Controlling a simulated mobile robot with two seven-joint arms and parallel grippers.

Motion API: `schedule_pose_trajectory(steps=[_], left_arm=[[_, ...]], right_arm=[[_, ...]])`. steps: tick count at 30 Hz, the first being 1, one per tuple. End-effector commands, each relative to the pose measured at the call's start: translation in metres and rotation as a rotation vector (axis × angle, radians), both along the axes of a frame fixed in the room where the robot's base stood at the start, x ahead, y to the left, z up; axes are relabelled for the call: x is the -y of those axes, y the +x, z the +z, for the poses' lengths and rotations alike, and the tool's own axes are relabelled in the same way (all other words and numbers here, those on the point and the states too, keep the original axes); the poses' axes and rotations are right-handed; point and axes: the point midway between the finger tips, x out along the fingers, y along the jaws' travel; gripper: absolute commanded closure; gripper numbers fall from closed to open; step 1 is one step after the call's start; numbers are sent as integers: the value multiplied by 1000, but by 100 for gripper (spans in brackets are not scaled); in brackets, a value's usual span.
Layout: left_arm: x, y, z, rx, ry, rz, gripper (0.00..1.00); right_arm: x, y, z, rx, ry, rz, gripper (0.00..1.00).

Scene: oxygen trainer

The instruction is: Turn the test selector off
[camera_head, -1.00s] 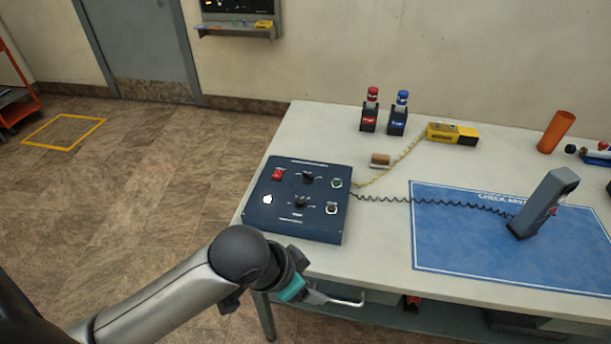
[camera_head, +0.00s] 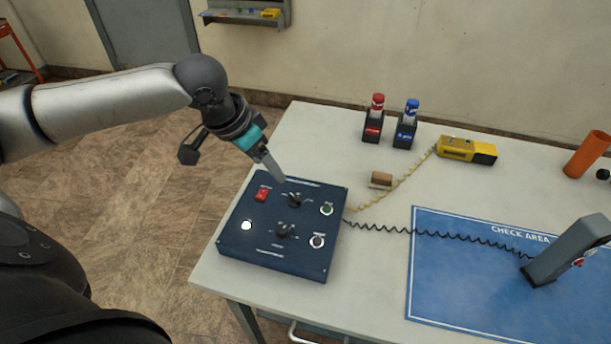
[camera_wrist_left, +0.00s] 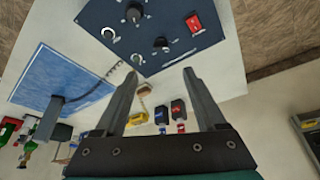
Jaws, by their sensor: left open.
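A dark blue control box (camera_head: 262,256) sits at the left end of the table. On it are two black rotary knobs, an upper knob (camera_head: 294,200) and a lower knob (camera_head: 284,231); their labels are too small to read, so I cannot tell which is the test selector. My left gripper (camera_head: 279,176) is just above the box's far edge, near the upper knob, pointing down at a tilt. In the left wrist view its open, empty fingers (camera_wrist_left: 158,88) frame the space below a knob (camera_wrist_left: 160,44). No contact with a knob shows. My right gripper is out of view.
The box also has a red switch (camera_head: 262,193), a white light (camera_head: 246,225) and round fittings at right. Coiled cords run right to a grey handset (camera_head: 570,250) on a blue mat (camera_head: 440,290) and to a yellow device (camera_head: 467,150). Red and blue bottles (camera_head: 377,104) stand behind.

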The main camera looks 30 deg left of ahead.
Motion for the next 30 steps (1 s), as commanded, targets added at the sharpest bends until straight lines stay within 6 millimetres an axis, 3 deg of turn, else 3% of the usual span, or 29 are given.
schedule_pose_trajectory(steps=[5,12,22,30], left_arm=[[0,4,-9,0,-1,4,28],[6,19,-52,-2,-3,2,28],[13,44,-115,-1,-1,3,28],[16,54,-139,0,1,1,28]], right_arm=[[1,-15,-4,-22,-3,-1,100],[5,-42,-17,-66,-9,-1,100],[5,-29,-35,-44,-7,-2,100],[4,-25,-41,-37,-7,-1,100]])
